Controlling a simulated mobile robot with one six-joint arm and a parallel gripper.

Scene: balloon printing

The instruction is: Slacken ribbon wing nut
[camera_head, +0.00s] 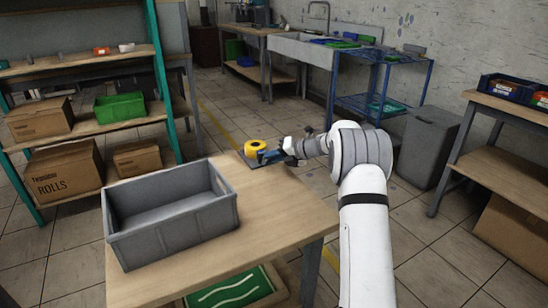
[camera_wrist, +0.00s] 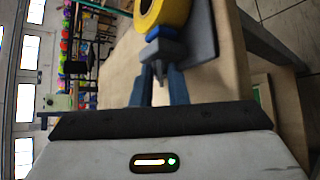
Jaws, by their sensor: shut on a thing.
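A yellow ribbon roll (camera_head: 255,147) sits at the far right corner of the wooden table. It also shows at the top of the wrist view (camera_wrist: 160,10), above a flat grey plate (camera_wrist: 200,35). My gripper (camera_head: 268,157) reaches in from the right, beside the roll. In the wrist view my gripper (camera_wrist: 158,55) is shut on a small blue part at the front of the roll, which looks like the wing nut (camera_wrist: 165,33). My fingertips hide much of that part, so its shape and turn are unclear.
An empty grey bin (camera_head: 170,218) stands on the left of the wooden table (camera_head: 275,215). The tabletop between bin and roll is mostly clear. Shelving with cartons (camera_head: 62,172) stands at the left.

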